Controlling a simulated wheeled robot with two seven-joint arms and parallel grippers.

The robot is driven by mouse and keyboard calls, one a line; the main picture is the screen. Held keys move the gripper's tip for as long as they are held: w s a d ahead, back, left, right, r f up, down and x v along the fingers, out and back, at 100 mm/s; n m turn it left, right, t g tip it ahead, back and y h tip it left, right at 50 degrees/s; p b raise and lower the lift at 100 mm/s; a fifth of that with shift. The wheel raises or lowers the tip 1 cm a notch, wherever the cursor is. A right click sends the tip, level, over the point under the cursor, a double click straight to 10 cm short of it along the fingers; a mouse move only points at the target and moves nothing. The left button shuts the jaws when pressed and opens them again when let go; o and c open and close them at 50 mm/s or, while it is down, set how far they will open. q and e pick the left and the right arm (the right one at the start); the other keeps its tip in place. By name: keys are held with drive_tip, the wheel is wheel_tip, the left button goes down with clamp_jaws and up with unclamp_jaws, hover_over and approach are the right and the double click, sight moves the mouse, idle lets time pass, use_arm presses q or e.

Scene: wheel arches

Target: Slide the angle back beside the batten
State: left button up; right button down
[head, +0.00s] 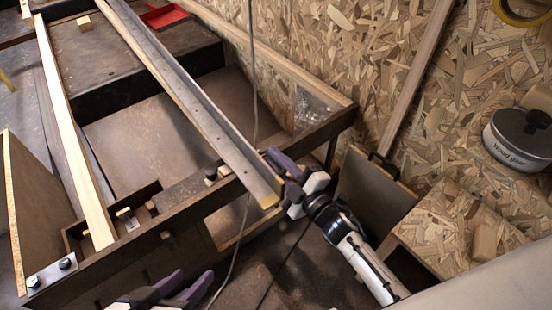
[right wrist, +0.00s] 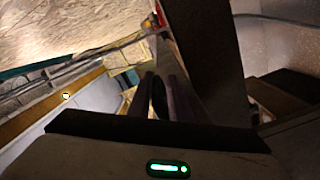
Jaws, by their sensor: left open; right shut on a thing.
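The angle (head: 190,97) is a long grey metal profile with a yellow near end. It runs diagonally from the top of the head view down to the middle, its near end across a dark cross rail. My right gripper (head: 284,176) is shut on this near end and hides part of it. The batten (head: 72,135) is a pale straight wooden strip to the left, with a wide gap between it and the angle. My left gripper (head: 180,290) is open and empty at the bottom edge, apart from both. In the right wrist view, the dark fingers (right wrist: 160,97) hide what they hold.
The dark cross rail (head: 190,200) spans the front of the frame, with a bolted metal plate (head: 50,275) at its left end. A thin grey cable (head: 252,60) hangs across the scene. A wood glue tub (head: 515,140) and chipboard lie to the right.

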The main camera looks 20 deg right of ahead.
use_arm(q)
drive_tip(key=shift+w+d+r, duration=0.1)
drive_tip(key=shift+r, duration=0.25)
use_arm(e)
drive_tip(key=w+d+r, duration=0.1)
drive_tip(key=w+d, duration=0.2)
drive_tip(key=d, duration=0.4)
drive_tip(key=shift+d+y, duration=0.2)
drive_tip(key=shift+y, duration=0.2)
drive_tip(key=shift+w, duration=0.1)
drive_tip(key=c, duration=1.8)
unclamp_jaws()
use_arm(q)
drive_tip(key=shift+f, duration=0.15)
drive_tip(key=shift+f, duration=0.1)
use_arm(e)
drive_tip(key=shift+a+f, duration=0.1)
drive_tip(key=shift+f, duration=0.05)
use_arm(q)
drive_tip(key=a+p, duration=0.1)
drive_tip(key=f+p, duration=0.1)
drive_tip(key=shift+s+a+y+p, duration=0.3)
drive_tip(key=shift+s+a+y, duration=0.05)
drive_tip(key=shift+s+y, duration=0.05)
use_arm(e)
drive_tip(key=v, duration=1)
drive_tip(key=shift+s, duration=0.3)
